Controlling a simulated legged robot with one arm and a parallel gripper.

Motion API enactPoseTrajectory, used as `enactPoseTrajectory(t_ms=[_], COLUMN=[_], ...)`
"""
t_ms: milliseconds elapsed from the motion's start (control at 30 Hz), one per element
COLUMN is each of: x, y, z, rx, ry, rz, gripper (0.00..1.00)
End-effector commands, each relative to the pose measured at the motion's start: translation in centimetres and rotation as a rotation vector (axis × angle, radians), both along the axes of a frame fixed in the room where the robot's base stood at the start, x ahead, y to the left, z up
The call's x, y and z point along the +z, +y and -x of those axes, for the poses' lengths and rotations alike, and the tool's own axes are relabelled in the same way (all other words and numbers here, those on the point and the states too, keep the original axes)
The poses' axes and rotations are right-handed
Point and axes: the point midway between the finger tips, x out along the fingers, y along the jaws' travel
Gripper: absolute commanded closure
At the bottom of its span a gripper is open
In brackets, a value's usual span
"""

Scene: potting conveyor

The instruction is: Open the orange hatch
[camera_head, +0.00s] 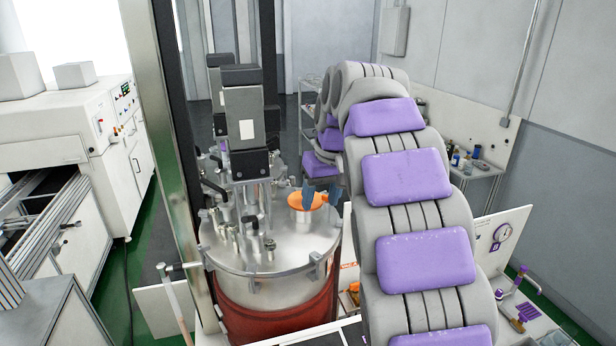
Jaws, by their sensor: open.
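The orange hatch (307,201) is a small round lid on a short metal neck, on the right part of the silver vessel lid (275,269). My arm comes in from the lower right, arches up and reaches down to the hatch from behind and right. My gripper (322,198) is at the right edge of the hatch, with its blue-grey fingers partly over the orange rim. The fingers are small here and partly overlap the hatch. The gripper is open, and I cannot tell whether it touches the hatch. The hatch looks close to level.
A tall grey motor unit (245,120) stands on the vessel lid left of the hatch, with several metal fittings and clamps around. A metal post (165,150) rises at the left. A white machine (75,130) stands far left. A shelf (475,180) with bottles is at right.

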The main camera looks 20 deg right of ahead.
Motion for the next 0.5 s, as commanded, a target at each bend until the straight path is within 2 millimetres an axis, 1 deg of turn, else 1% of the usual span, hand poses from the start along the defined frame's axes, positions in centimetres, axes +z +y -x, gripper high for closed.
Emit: enactPoseTrajectory(t_ms=[33, 200, 400, 500], x=[1.4, 4.5, 7.1, 7.9], y=[-0.6, -2.0, -3.6, -4.1], z=[-1.5, -5.3, -8.5, -9.3], rx=[0.018, 0.093, 0.19, 0.23], ry=[-0.015, -0.076, -0.138, -0.16], rz=[0.002, 0.006, 0.015, 0.02], gripper=[0.44, 0.44, 0.44, 0.44])
